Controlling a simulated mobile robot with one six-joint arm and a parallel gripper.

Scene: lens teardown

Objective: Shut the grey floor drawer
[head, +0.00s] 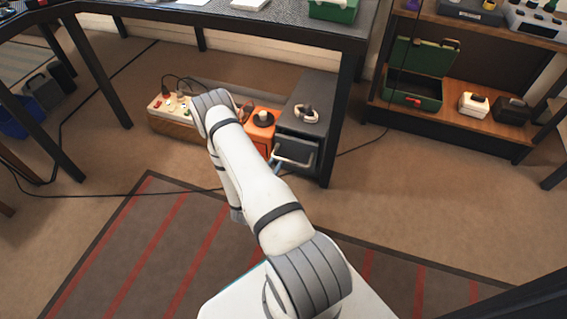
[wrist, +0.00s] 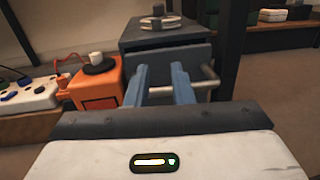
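The grey floor drawer (head: 298,152) is in a dark grey cabinet (head: 308,92) standing on the floor under the table. Its front also shows in the wrist view (wrist: 198,72) and seems to stand a little out from the cabinet. A pale bar handle (wrist: 208,87) runs across the front. My gripper (wrist: 160,72) is at the drawer front, with two blue fingers apart and nothing held between them. The handle shows between and to the right of the fingers; I cannot tell if they touch it. In the head view my arm hides most of the gripper.
An orange box (head: 262,122) stands close left of the cabinet, with a white power strip (head: 172,104) beyond it. A table leg (head: 343,110) is just right of the cabinet. A black cable (head: 100,196) crosses the floor. A wooden shelf (head: 463,122) stands at right.

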